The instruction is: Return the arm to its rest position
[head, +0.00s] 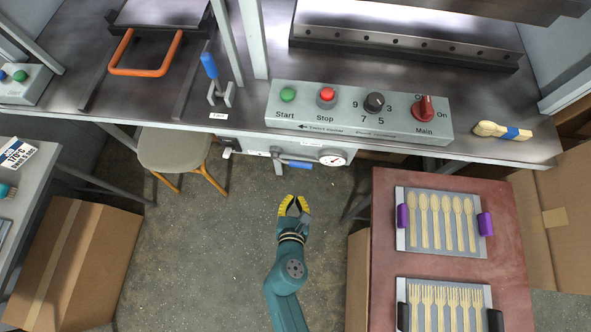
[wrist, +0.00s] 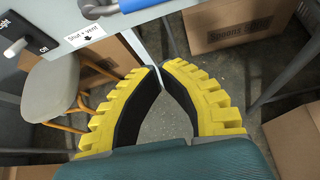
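My teal arm reaches up from the bottom middle of the head view. My gripper (head: 296,199), with yellow ribbed fingers and dark inner pads, is over the open floor in front of the workbench. It holds nothing. In the wrist view the fingertips of my gripper (wrist: 161,66) come nearly together, with only a narrow gap. The control box (head: 358,112) with Start, Stop and Main controls stands on the workbench, beyond and apart from my gripper.
A stool (head: 174,150) stands left under the bench. The red-brown table (head: 385,260) at right bears a tray of wooden spoons (head: 400,244) and a tray of forks (head: 440,282). A blue-handled lever and gauge (head: 333,157) hang below the bench.

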